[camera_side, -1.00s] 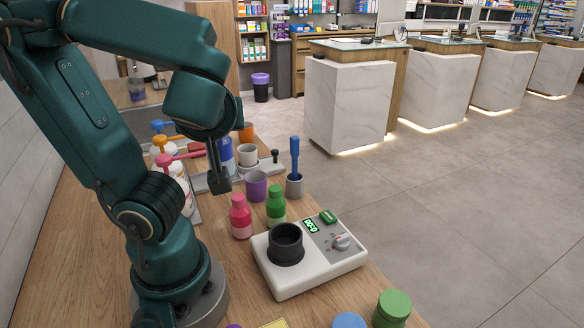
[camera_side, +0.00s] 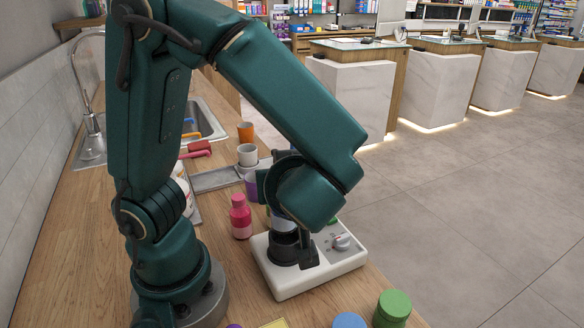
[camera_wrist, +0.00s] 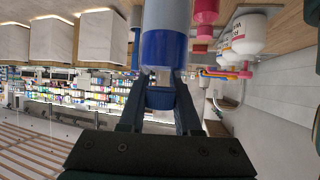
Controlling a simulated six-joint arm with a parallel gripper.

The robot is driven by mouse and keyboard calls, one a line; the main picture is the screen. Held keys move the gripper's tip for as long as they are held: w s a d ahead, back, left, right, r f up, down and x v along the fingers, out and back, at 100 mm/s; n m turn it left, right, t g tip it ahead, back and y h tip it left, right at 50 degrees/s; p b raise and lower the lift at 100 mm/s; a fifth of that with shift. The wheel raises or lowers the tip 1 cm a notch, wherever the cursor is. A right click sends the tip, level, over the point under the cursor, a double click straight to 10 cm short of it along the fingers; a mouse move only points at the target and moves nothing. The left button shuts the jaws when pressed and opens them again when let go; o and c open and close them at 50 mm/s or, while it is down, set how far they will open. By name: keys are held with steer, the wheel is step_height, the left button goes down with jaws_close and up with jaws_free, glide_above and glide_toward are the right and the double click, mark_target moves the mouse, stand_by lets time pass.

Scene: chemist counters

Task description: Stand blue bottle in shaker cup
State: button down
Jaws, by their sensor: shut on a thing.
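My gripper (camera_wrist: 161,100) is shut on the blue bottle (camera_wrist: 162,48) in the wrist view, with one finger on each side of its blue upper part. The bottle's paler body runs off the top of that view. In the side view a pale strip of the bottle (camera_side: 282,222) shows just above the black shaker cup (camera_side: 284,246). The cup stands on the white shaker base (camera_side: 285,287). My arm covers most of the bottle there. I cannot tell whether its bottom is inside the cup or only at the rim.
A pink bottle (camera_side: 240,217) stands close to the left of the shaker. A purple cup (camera_side: 251,187), a white cup (camera_side: 247,155) and an orange cup (camera_side: 245,132) stand behind.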

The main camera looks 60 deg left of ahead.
steer(key=shift+d+f, duration=0.1)
steer(key=shift+f, duration=2)
steer(key=shift+f, duration=0.1)
steer(key=shift+f, duration=0.25)
steer(key=c, duration=0.6)
jaws_free()
steer(key=shift+r, duration=0.4)
steer(key=v, duration=1.2)
steer(key=shift+w, duration=0.1)
